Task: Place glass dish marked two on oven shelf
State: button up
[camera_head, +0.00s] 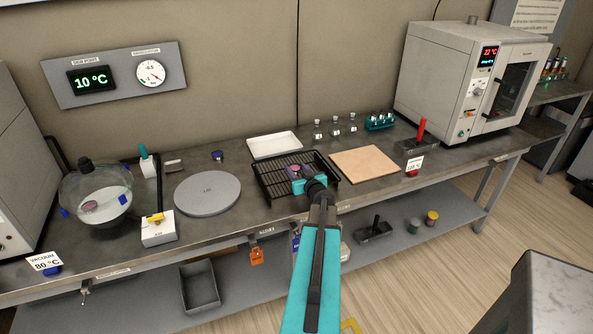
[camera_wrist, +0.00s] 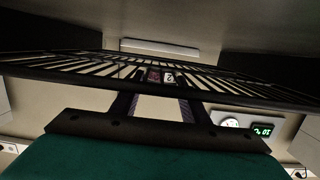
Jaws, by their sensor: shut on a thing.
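The small glass dish with purple contents (camera_head: 293,170) is at the black wire shelf (camera_head: 265,185) on the bench. In the wrist view the dish (camera_wrist: 168,78) shows a label with a 2, seen among the shelf's bars (camera_wrist: 80,66). My gripper (camera_head: 300,178) reaches over the shelf's front edge and is shut on this dish. In the wrist view its fingers (camera_wrist: 163,88) come in on both sides of the dish. I cannot tell whether the dish touches the wires. The grey oven (camera_head: 450,80) stands at the right end of the bench.
A tan board (camera_head: 365,163) lies right of the shelf and a white tray (camera_head: 274,145) behind it. A round grey plate (camera_head: 207,193) and a glass vacuum vessel (camera_head: 95,190) are to the left. Several small bottles (camera_head: 336,128) and a teal rack (camera_head: 380,121) stand at the back.

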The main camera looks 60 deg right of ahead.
aim_at(297, 173)
jog(key=shift+r, duration=0.2)
jog(key=shift+r+b, duration=0.75)
jog(key=shift+r, duration=0.5)
jog(key=shift+s+a+r, duration=0.1)
jog(key=shift+a+r, duration=0.1)
jog(key=shift+r, duration=0.15)
jog(key=a+b, duration=0.1)
jog(key=a, duration=0.1)
jog(key=s+a+b, duration=0.1)
jog(key=a, duration=0.2)
jog(key=shift+s+r, duration=0.15)
jog(key=shift+s, duration=0.05)
jog(key=shift+s+a+r+b, duration=0.2)
jog(key=shift+a+b, duration=0.1)
jog(key=shift+a, duration=0.35)
jog(key=shift+s+a+r+b, duration=0.1)
jog(key=shift+s+a+b, duration=0.15)
jog(key=shift+a, duration=0.35)
jog(key=shift+p, duration=0.45)
jog(key=shift+a, duration=0.1)
jog(key=shift+a+p, duration=0.1)
jog(key=shift+p, duration=0.45)
